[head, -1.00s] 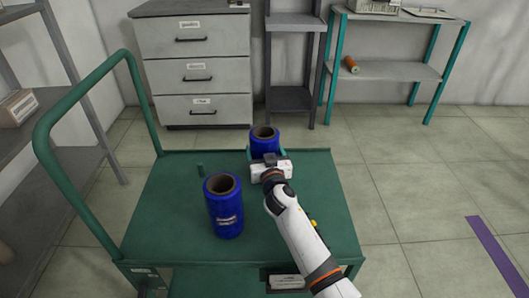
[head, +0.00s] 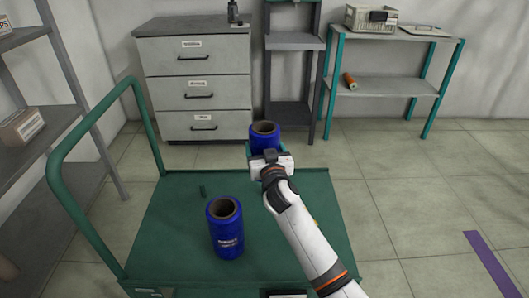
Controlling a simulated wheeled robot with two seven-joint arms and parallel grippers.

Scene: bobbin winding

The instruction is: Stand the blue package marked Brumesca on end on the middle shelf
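Two blue cylindrical packages with open brown cores show in the head view. One (head: 226,232) stands upright on the green cart (head: 180,225); its pale label is too small to read. The other (head: 265,139) is upright at the far edge of the cart, with its label hidden from me. My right gripper (head: 264,150) is at the near side of this far package and appears closed around it; my wrist partly hides the fingers. I cannot tell which package is marked Brumesca. My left gripper is not in view.
A grey shelf rack (head: 62,120) with a box (head: 20,127) stands at the left. A drawer cabinet (head: 195,80), a dark narrow stand (head: 293,85) and a teal-framed rack (head: 385,85) with an orange spool (head: 349,80) line the back.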

